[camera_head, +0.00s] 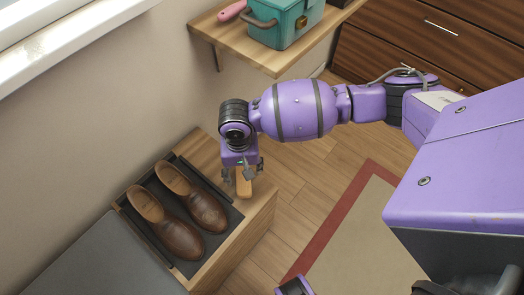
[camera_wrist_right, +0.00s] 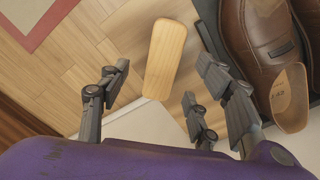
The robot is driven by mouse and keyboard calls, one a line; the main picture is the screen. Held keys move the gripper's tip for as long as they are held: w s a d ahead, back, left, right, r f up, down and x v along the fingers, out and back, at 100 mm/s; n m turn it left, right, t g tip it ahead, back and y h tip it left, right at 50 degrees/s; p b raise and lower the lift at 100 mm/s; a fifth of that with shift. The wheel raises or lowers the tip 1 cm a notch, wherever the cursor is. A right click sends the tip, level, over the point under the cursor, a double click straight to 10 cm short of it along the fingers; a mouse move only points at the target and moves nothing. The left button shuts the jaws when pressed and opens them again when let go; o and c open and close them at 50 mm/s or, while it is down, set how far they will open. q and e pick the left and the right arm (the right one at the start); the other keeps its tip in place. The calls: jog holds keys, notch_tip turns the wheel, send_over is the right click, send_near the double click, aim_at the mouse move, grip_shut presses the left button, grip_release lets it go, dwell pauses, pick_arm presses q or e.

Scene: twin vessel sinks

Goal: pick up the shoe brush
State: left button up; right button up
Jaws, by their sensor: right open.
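The shoe brush (camera_head: 244,187) is a light wooden block with rounded ends. It lies on the wooden bench top beside the shoe tray, and its upper face shows in the right wrist view (camera_wrist_right: 165,58). My right gripper (camera_head: 243,175) is above the brush, pointing down, and hides part of it in the head view. In the wrist view its fingers (camera_wrist_right: 160,84) are spread, with the brush between and beyond them. Nothing is held. I do not see my left gripper.
A dark tray (camera_head: 222,243) on the bench holds a pair of brown leather shoes (camera_head: 179,240), close beside the brush. A teal box (camera_head: 284,22) and a pink-handled item (camera_head: 231,11) sit on a wooden shelf behind. A red-bordered rug (camera_head: 350,235) lies on the floor.

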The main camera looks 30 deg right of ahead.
aim_at(243, 188)
jog(key=shift+w+a+f, duration=0.1)
jog(key=shift+w+f, duration=0.1)
jog(key=shift+f, duration=0.7)
jog(key=f, duration=0.1)
jog(key=f+b, duration=0.1)
jog(key=f, duration=0.1)
jog(key=f+b, duration=0.1)
jog(key=shift+w+f, duration=0.25)
jog(key=shift+f, duration=0.15)
pick_arm(q)
jog(key=shift+s+a+f, duration=0.1)
jog(key=shift+s+f, duration=0.3)
jog(key=shift+f, duration=0.2)
jog(key=shift+s+a+f, duration=0.1)
jog(key=shift+s+f, duration=0.25)
jog(key=shift+f, duration=0.2)
pick_arm(e)
jog(key=c, duration=1.4)
pick_arm(q)
jog(key=shift+w, duration=0.15)
pick_arm(e)
jog(key=shift+o, duration=0.2)
pick_arm(q)
jog(key=shift+r, duration=0.1)
pick_arm(e)
jog(key=shift+r, duration=0.15)
